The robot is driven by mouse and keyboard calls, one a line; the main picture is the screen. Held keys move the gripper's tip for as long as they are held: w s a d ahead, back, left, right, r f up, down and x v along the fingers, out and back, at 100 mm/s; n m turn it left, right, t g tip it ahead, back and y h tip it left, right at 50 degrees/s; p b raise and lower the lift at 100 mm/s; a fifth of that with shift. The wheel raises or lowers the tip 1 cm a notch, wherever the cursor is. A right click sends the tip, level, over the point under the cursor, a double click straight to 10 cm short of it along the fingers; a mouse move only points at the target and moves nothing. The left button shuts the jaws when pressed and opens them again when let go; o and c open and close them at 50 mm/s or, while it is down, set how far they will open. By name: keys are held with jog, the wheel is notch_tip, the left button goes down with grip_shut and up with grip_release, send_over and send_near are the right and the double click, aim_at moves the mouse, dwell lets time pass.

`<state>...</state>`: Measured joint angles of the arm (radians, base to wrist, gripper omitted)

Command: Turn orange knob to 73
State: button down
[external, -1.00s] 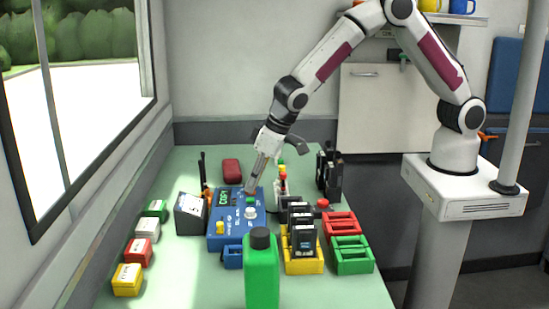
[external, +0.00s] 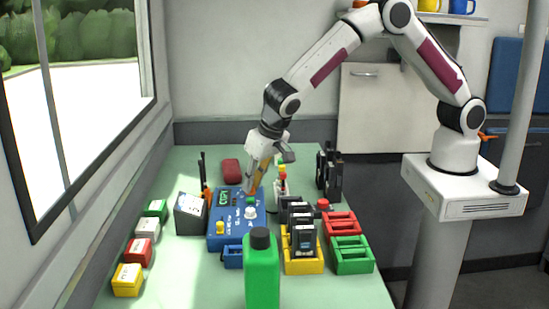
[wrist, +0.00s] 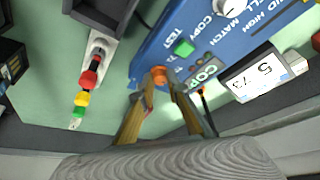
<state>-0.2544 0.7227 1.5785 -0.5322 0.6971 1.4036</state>
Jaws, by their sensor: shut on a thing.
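The blue control box (external: 235,228) sits on the green table, with a green-lit display (external: 223,198), a white knob and a yellow button. In the wrist view its display (wrist: 207,72) is upside down and partly cut by a finger, so I cannot read it fully. The orange knob (wrist: 159,74) is at the box's edge beside the display. My gripper (wrist: 159,92) is shut on the orange knob, one finger on each side.
A dark box with a white label (wrist: 264,76) reading 5 and 73 stands beside the control box. A red-yellow-green light stack (external: 282,172) stands close to my gripper's right. A green bottle (external: 261,272) is in front. Coloured boxes line the left side.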

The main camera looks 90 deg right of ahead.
dwell(0.5)
jog(key=c, duration=2)
grip_release()
jog(key=shift+o, duration=0.2)
jog(key=shift+r, duration=0.15)
jog(key=v, duration=1.1)
jog(key=shift+a+r, duration=0.15)
jog(key=shift+r, duration=0.2)
